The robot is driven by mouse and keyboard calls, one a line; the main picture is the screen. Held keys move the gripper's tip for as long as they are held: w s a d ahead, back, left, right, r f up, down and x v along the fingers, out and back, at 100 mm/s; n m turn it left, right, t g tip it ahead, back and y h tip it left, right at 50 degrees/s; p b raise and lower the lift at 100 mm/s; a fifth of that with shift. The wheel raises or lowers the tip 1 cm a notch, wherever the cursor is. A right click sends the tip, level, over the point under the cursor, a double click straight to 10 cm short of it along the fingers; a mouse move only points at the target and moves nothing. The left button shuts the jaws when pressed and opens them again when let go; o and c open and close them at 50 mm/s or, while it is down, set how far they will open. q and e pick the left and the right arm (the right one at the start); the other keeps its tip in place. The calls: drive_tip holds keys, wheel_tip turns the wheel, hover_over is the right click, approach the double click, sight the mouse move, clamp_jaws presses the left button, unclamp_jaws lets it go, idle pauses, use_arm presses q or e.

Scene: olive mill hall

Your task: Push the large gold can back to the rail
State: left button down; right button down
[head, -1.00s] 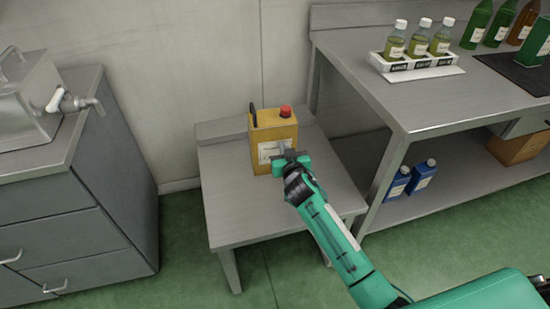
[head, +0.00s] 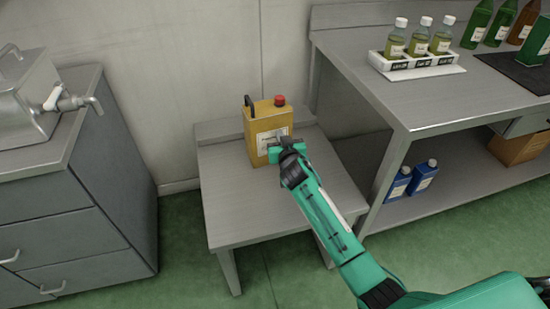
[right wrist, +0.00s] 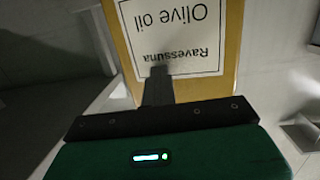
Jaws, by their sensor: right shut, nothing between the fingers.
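The large gold can (head: 259,128) with a red cap and dark handle stands upright on a small grey table (head: 240,212), close to the raised rail (head: 222,128) along the table's back edge. Any gap between can and rail is hidden. My right gripper (head: 281,141) is shut and empty, with its fingertips at the can's labelled front face. In the right wrist view the can (right wrist: 232,50) shows its "Olive oil" label upside down, and the shut fingers (right wrist: 158,75) overlap the label's lower edge. Contact looks likely but is hard to confirm. My left gripper is not in view.
A grey drawer cabinet (head: 85,200) with a metal tapped tank (head: 25,95) stands at left. A higher bench (head: 420,100) at right carries a rack of bottles (head: 415,62); two blue bottles (head: 410,180) are on its lower shelf. The small table's front is clear.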

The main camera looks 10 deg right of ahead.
drive_tip(key=shift+w+f+b, duration=0.1)
drive_tip(key=shift+w+b, duration=0.5)
drive_tip(key=shift+w, duration=0.9)
drive_tip(key=s+p, duration=0.3)
drive_tip(key=s, duration=0.4)
